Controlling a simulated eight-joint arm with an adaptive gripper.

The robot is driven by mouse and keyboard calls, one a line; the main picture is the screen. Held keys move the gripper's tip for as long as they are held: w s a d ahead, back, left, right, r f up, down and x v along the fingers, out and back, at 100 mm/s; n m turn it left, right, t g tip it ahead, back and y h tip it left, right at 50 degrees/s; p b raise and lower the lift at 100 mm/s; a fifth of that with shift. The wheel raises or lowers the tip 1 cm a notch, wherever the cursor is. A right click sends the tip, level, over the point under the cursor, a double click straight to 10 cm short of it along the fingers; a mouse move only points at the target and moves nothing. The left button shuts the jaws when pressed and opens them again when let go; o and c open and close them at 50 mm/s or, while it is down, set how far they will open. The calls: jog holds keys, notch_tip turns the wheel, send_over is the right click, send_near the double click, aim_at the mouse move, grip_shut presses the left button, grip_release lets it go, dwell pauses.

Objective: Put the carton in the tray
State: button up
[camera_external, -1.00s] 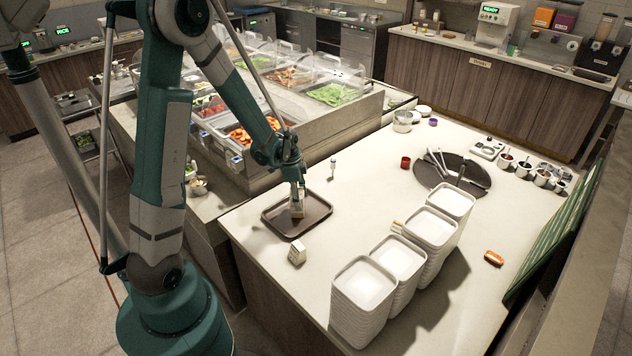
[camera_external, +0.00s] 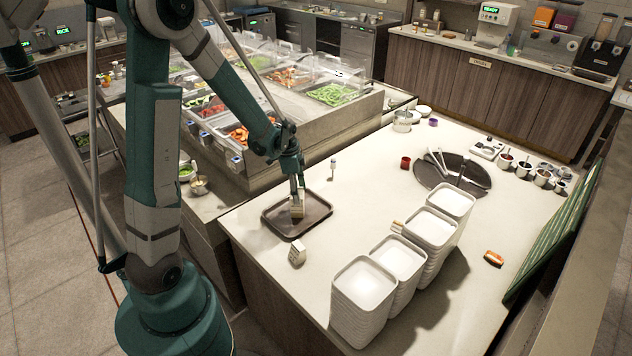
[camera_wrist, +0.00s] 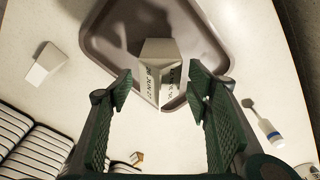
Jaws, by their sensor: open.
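A pale carton (camera_external: 298,212) with dark printing is at the brown tray (camera_external: 279,217), under my gripper (camera_external: 298,200). In the wrist view this carton (camera_wrist: 157,72) shows just ahead of the fingertips, over the lower part of the tray (camera_wrist: 92,40). Whether it rests on the tray floor I cannot tell. My gripper (camera_wrist: 160,98) is open, its fingers apart on either side below the carton. A second white carton (camera_external: 297,253) stands on the counter just outside the tray's near edge; it also shows at left in the wrist view (camera_wrist: 43,64).
Stacks of white square dishes (camera_external: 364,285) stand to the right of the tray. A small bottle (camera_external: 333,168) stands behind the tray. A red cup (camera_external: 405,162) and a dark round mat (camera_external: 430,178) lie farther right. The food bar (camera_external: 300,125) is behind.

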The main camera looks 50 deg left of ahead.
jog(key=shift+s+a+r, duration=0.1)
jog(key=shift+s+r, duration=0.05)
jog(key=shift+r, duration=1.25)
jog(key=shift+s+a+r, duration=0.1)
jog(key=shift+a+r, duration=0.05)
jog(key=shift+r, duration=1.2)
jog(key=shift+s+a+r, duration=0.1)
jog(key=shift+s+r, duration=0.05)
jog(key=shift+r, duration=1.25)
jog(key=shift+s+d+r, duration=0.1)
jog(key=shift+d+r, duration=0.2)
jog(key=shift+r, duration=0.1)
jog(key=s+d+r+n+t+y, duration=0.1)
jog(key=s+d+r+n+t, duration=0.5)
jog(key=s+d+r, duration=1)
jog(key=s+r+n, duration=0.1)
jog(key=s+n, duration=0.1)
jog(key=n, duration=0.1)
jog(key=shift+s+r, duration=0.15)
jog(key=shift+s, duration=0.05)
